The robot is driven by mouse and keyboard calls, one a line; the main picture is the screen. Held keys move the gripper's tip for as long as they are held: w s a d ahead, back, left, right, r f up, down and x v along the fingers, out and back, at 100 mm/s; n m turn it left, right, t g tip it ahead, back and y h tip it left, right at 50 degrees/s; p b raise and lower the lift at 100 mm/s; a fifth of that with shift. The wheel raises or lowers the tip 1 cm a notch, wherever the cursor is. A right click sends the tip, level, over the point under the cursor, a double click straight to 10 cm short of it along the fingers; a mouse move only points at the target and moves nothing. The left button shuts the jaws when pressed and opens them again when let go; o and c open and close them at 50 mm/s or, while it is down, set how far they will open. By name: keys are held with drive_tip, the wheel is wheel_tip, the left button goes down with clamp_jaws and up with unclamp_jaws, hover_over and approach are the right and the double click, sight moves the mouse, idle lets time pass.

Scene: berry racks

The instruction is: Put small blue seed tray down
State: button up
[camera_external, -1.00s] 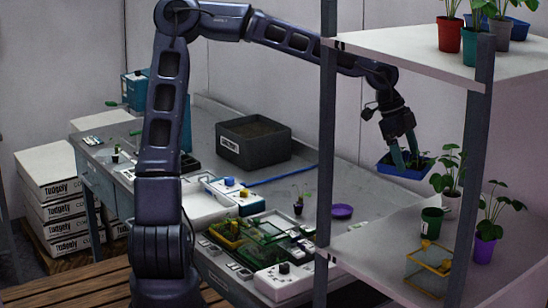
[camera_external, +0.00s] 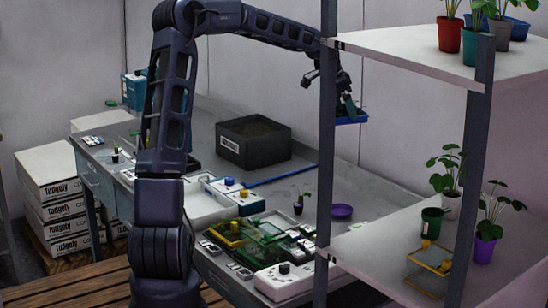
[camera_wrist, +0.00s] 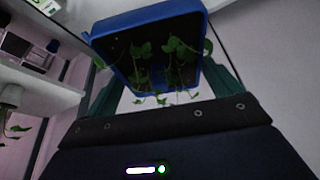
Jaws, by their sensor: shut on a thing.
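The small blue seed tray (camera_external: 352,118) is held in the air above the far right end of the bench, behind the shelf post. It also shows in the wrist view (camera_wrist: 104,30), with dark soil and several green seedlings inside. My gripper (camera_external: 350,108) is shut on the tray, with a teal finger on each side of it in the wrist view. The shelf post hides part of my wrist in the external view.
The bench (camera_external: 375,190) has bare room at its right end, near a purple saucer (camera_external: 342,211). A black soil bin (camera_external: 253,142) stands at the back. The shelf rack post (camera_external: 326,150) and potted plants (camera_external: 486,222) stand at the right.

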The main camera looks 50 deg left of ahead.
drive_tip(key=s+a+r+n+y, duration=0.1)
drive_tip(key=a+r+n, duration=0.1)
drive_tip(key=a, duration=0.7)
drive_tip(key=s+a+r+n, duration=0.2)
drive_tip(key=a, duration=0.8)
drive_tip(key=f, duration=3)
drive_tip(key=shift+w+d+f, duration=0.25)
drive_tip(key=shift+d+f, duration=0.05)
drive_tip(key=shift+f, duration=0.05)
drive_tip(key=shift+f, duration=0.1)
drive_tip(key=o, duration=0.8)
